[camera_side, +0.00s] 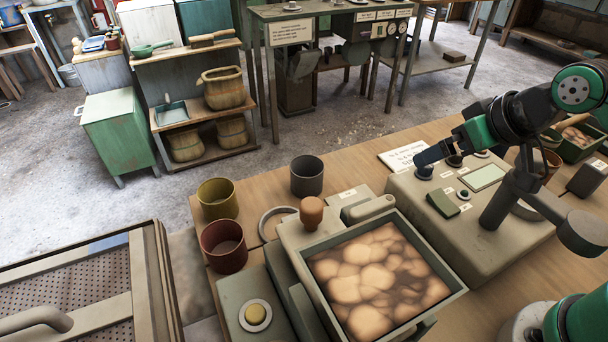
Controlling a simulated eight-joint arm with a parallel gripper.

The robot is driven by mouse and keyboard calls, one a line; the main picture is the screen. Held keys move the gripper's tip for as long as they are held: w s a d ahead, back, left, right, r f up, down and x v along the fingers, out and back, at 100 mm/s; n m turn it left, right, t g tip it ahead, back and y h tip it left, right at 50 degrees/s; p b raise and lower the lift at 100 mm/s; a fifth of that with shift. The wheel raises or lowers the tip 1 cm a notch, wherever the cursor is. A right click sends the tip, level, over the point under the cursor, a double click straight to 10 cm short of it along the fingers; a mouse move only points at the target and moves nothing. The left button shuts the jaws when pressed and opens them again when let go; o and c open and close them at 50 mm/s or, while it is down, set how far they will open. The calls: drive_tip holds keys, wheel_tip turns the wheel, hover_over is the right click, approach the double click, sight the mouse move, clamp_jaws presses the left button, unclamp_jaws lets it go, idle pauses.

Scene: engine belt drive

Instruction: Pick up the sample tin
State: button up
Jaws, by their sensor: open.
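Three open-topped tins stand together at the left end of the bench: an olive-yellow tin (217,199), a dark grey tin (307,176) and a dark red tin (223,247). All are upright, and I cannot tell which one is the sample tin. My gripper (424,157) is at the right, above the back edge of a grey control box. It is open, well to the right of the tins and apart from them. Its fingers are small in this view, and I see nothing held between them.
A tray device with a mottled brown picture (378,278) and a brown knob (312,212) stands right of the tins. A grey ring handle (266,224) lies close to them. The control box (470,235) fills the bench's right. A perforated framed panel (75,290) is at lower left.

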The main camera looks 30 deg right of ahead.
drive_tip(key=w+a+r+n, duration=0.2)
drive_tip(key=w+a+r, duration=0.1)
drive_tip(key=w+a, duration=0.25)
drive_tip(key=n+g+y, duration=0.2)
drive_tip(key=n+g, duration=0.1)
drive_tip(key=n, duration=0.1)
approach(218, 197)
drive_tip(key=shift+s+a+f, duration=0.15)
drive_tip(key=shift+s+f, duration=0.1)
drive_tip(key=shift+f, duration=0.35)
drive_tip(key=shift+w+a+f, duration=0.1)
drive_tip(key=shift+a+f, duration=0.25)
drive_tip(key=shift+f, duration=0.25)
drive_tip(key=shift+x, duration=2.35)
